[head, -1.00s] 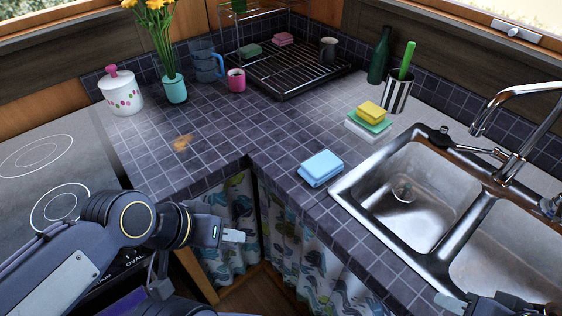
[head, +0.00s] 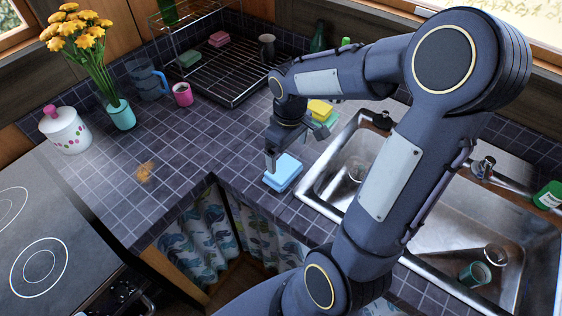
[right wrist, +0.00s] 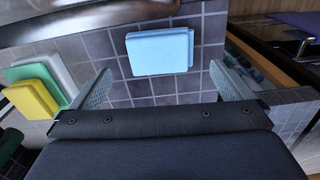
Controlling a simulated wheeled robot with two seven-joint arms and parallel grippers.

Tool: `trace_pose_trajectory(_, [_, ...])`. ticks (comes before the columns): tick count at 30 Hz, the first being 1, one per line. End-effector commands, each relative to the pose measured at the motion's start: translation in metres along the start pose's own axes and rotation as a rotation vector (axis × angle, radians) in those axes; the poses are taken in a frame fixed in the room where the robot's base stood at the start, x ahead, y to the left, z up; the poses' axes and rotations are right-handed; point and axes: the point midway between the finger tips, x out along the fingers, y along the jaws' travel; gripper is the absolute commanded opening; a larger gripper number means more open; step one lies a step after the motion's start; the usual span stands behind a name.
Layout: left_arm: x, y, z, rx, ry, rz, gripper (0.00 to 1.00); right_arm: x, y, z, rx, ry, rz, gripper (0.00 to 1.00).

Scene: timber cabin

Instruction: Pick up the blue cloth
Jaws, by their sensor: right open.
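The blue cloth (head: 283,173) is a light blue folded stack lying on the dark tiled counter, left of the sink. It also shows in the right wrist view (right wrist: 160,52), flat on the tiles. My right gripper (head: 290,152) is above the cloth in the head view, pointing down, with a finger near its back left edge. In the right wrist view its two fingers (right wrist: 166,88) are spread wide and empty, and the cloth lies beyond the fingertips, between their lines. Whether a finger touches the cloth I cannot tell. My left gripper is out of view.
A yellow and green sponge stack (head: 322,112) lies close behind the gripper. The metal sink (head: 335,165) is just right of the cloth. A dish rack (head: 232,85), pink mug (head: 183,94), flower vase (head: 121,114) and white jar (head: 66,132) stand farther back.

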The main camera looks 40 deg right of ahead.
Motion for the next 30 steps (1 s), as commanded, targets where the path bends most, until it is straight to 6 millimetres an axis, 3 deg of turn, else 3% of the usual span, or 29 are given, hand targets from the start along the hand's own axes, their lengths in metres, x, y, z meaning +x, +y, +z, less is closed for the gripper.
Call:
trace_pose_trajectory(18, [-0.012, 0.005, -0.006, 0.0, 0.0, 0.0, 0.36, 0.074, 0.001, -0.001, -0.015, -0.021, 0.004, 1.0])
trace_pose_trajectory(27, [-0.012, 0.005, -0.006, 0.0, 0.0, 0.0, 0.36, 0.081, 0.001, -0.001, -0.013, -0.017, 0.005, 1.0])
trace_pose_trajectory(30, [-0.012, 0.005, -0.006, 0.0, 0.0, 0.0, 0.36, 0.081, 0.001, -0.001, -0.013, -0.017, 0.005, 0.88])
